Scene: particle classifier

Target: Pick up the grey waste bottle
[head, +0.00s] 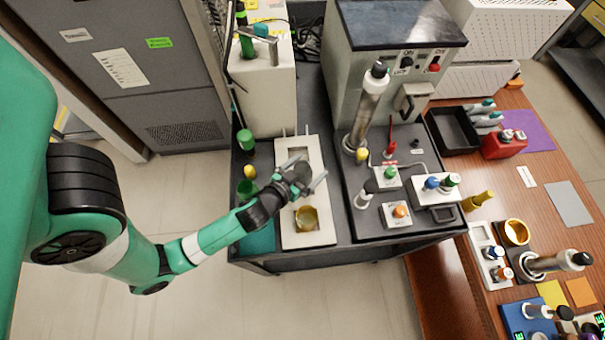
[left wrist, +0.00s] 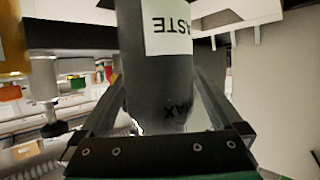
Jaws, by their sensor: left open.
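The grey waste bottle (left wrist: 160,85) fills the middle of the left wrist view. Its white label reads "WASTE" upside down. My left gripper (head: 306,173) is over the white stand on the dark bench in the head view. In the left wrist view its two fingers (left wrist: 158,88) are open, one on each side of the bottle. Whether they touch it I cannot tell. In the head view the gripper covers this spot, so the bottle is hard to make out. My right gripper is not in view.
A gold cup (head: 306,219) sits on the white stand (head: 290,148) close to my left wrist. A green-capped bottle (head: 246,141) and a green cup (head: 246,189) stand to the left. A tall metal cylinder (head: 366,110) and several small bottles stand to the right.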

